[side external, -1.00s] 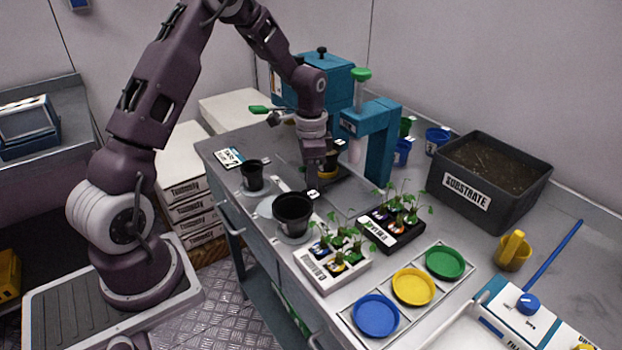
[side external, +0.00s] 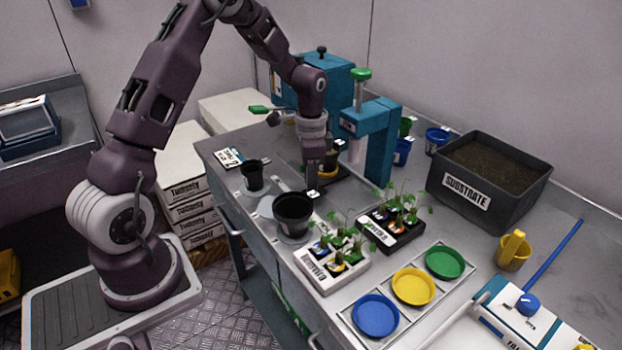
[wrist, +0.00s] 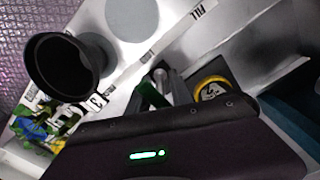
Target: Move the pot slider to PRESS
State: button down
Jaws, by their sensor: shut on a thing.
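The teal press (side external: 380,140) with a green knob on top stands at the back of the bench. My gripper (side external: 313,184) points down in front of it, low over the bench, shut on what appears to be the slider's handle. In the wrist view my gripper (wrist: 160,88) closes around a small grey post, with a green part beside it. The pot slider's yellow ring (wrist: 212,87) is right of the jaws; the ring also shows beside my gripper in the side view (side external: 328,173). My gripper partly hides the slider and its dark pot.
A large black pot (side external: 293,212) and a smaller one (side external: 252,176) stand at the bench's near edge. Seedling trays (side external: 333,270) (side external: 391,232), coloured dishes (side external: 413,286) and a substrate bin (side external: 491,192) lie right. A FILL label (wrist: 196,12) marks the rail's upper part.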

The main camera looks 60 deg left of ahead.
jog(key=shift+r, duration=0.1)
dwell(0.4)
jog(key=d, duration=1)
jog(key=shift+w+d, duration=0.1)
jog(key=shift+d, duration=0.25)
jog(key=c, duration=1.4)
grip_release()
notch_tip(320, 180, up, 7)
jog(key=shift+r, duration=0.15)
